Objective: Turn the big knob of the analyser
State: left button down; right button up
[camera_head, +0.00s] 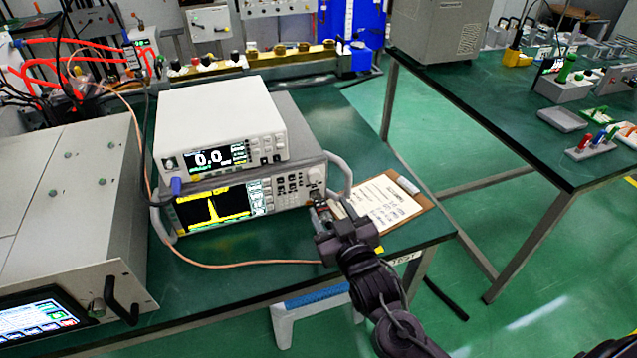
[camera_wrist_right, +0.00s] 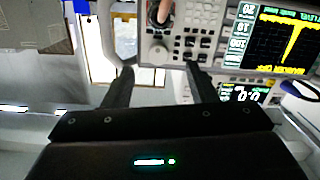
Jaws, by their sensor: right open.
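The analyser (camera_head: 215,207) is the lower of two stacked instruments on the green table, its screen showing a yellow peak. Its big knob (camera_head: 316,176), pale grey and round, is at the upper right of its front panel. In the right wrist view, which is upside down, the knob (camera_wrist_right: 158,55) appears between the fingertips. My right gripper (camera_head: 325,211) is open in front of the panel's right end; it also shows in the wrist view (camera_wrist_right: 160,69). I cannot tell whether its fingers touch the knob. My left gripper is not in view.
A white meter (camera_head: 222,120) reading 0.0 sits on top. A copper cable (camera_head: 225,266) loops across the table towards my right gripper. A clipboard (camera_head: 385,205) lies right of the analyser. A large grey cabinet (camera_head: 70,200) stands left. Free tabletop lies behind the clipboard.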

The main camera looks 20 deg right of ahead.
aim_at(316, 178)
jog(key=shift+w+r+t, duration=0.35)
jog(key=shift+r+t, duration=0.05)
jog(key=shift+r, duration=0.05)
jog(key=w, duration=0.7)
jog(key=shift+w+a+p, duration=0.1)
jog(key=shift+w+p, duration=0.1)
jog(key=shift+p, duration=0.2)
jog(key=c, duration=1)
jog(key=shift+r+m+p, duration=0.1)
jog(key=shift+m+p, duration=0.6)
jog(key=shift+m, duration=1.2)
